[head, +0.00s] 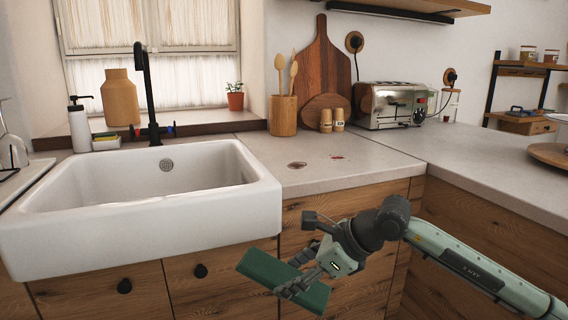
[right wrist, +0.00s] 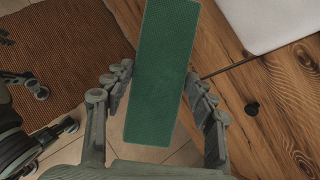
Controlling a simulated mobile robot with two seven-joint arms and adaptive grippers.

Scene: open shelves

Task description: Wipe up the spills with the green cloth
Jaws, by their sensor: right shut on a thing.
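The green cloth (head: 284,281) is a flat dark-green rectangle in front of the cabinet drawers, below counter height. My right gripper (head: 292,286) is shut on it; in the right wrist view the cloth (right wrist: 163,70) stands between the fingers of the gripper (right wrist: 160,95). A brownish spill (head: 297,164) lies on the counter right of the sink. A small red spill (head: 337,157) lies a little farther right on the same counter. My left gripper is not in the head view; part of a dark arm or gripper shows at the left of the right wrist view, unclear which.
A white sink (head: 140,223) fills the left. A wooden utensil pot (head: 283,116), two small shakers (head: 332,121) and a toaster (head: 390,105) stand at the back of the counter (head: 375,165). The counter around the spills is clear. A brown mat (right wrist: 60,60) lies on the floor.

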